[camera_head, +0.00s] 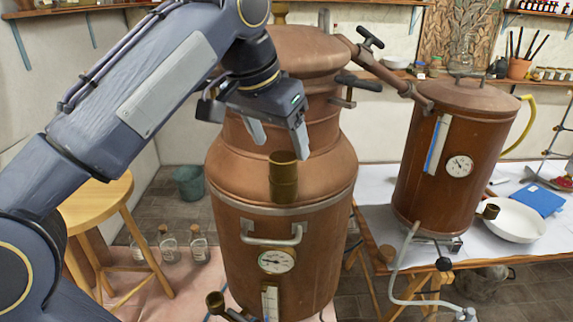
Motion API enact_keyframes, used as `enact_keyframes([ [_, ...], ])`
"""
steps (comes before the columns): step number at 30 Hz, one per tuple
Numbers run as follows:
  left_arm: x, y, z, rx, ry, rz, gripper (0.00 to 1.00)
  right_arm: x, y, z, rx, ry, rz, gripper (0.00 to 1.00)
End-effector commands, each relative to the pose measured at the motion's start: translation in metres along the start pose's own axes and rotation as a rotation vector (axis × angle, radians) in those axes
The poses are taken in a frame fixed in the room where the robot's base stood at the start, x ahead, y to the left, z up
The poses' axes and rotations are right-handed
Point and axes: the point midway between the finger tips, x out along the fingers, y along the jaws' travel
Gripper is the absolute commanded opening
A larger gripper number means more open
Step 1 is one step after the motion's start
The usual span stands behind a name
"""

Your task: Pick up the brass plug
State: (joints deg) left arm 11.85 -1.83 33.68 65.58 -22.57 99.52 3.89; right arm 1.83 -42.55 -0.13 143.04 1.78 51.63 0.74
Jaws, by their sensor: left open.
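A brass plug (283,181), a short upright cylinder with a wider top, shows in front of the shoulder of the large copper still (235,183). I cannot tell how its lower end is held. My left gripper (279,143) is open and empty, with its two fingers pointing down just above the plug's top. The fingertips look apart from the plug, one on each side of it in the picture. My right gripper is not in view.
A smaller copper vessel (420,185) stands on the white-covered table (375,186) at right, beside a white bowl (516,222). A wooden stool (100,197) and glass bottles (199,247) are at lower left. The still's lid handles (358,83) stick out right of my gripper.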

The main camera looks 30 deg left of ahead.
Motion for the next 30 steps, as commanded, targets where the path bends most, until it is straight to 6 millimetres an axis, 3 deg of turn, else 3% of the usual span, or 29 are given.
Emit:
enact_keyframes([
  [9,0.044,0.0,0.002,-0.001,-0.002,-0.001,0.69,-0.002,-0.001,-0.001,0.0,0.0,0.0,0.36],
  [19,0.05,0.0,0.002,-0.001,0.001,0.0,0.68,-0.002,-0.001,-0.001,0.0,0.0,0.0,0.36],
  [30,0.05,0.001,0.002,0.0,0.002,0.0,0.19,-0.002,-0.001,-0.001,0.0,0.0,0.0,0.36],
])
